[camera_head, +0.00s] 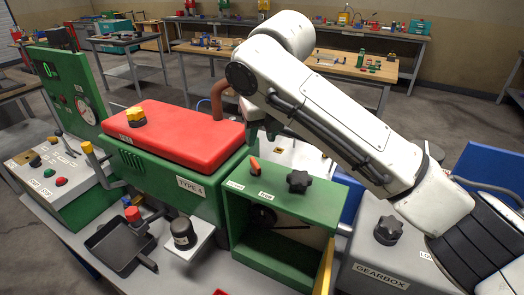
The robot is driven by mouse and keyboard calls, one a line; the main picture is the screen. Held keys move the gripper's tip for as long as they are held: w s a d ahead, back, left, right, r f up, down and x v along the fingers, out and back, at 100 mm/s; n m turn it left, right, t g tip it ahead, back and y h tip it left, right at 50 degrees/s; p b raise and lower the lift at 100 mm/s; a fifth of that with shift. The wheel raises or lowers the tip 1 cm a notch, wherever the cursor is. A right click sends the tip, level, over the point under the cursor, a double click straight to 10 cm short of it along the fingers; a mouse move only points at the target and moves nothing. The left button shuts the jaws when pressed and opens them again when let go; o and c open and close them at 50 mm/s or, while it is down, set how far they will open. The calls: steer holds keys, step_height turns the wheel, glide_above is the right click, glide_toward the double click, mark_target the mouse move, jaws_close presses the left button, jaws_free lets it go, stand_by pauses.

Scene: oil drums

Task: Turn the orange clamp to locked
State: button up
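The orange clamp (254,165) is a small upright orange piece on the top left of an open-fronted green box (310,205). Two small white labels lie on the box top near its foot; they are too small to read surely. My gripper (264,133) points down just above and behind the clamp, and looks apart from it. Its dark fingers are small and partly hidden by my white arm, so their opening is unclear.
A black star knob (299,181) stands on the box top, right of the clamp. A red-lidded green machine (180,135) with a brown pipe (218,102) stands close on the left. A grey gearbox (375,250) is at right. A black pan (120,247) lies in front.

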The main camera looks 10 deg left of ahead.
mark_target(255, 161)
steer(key=p+x, duration=0.1)
steer(key=x, duration=0.9)
steer(key=shift+w+f+p, duration=0.1)
steer(key=shift+f+p, duration=0.15)
steer(key=shift+p, duration=0.1)
jaws_close()
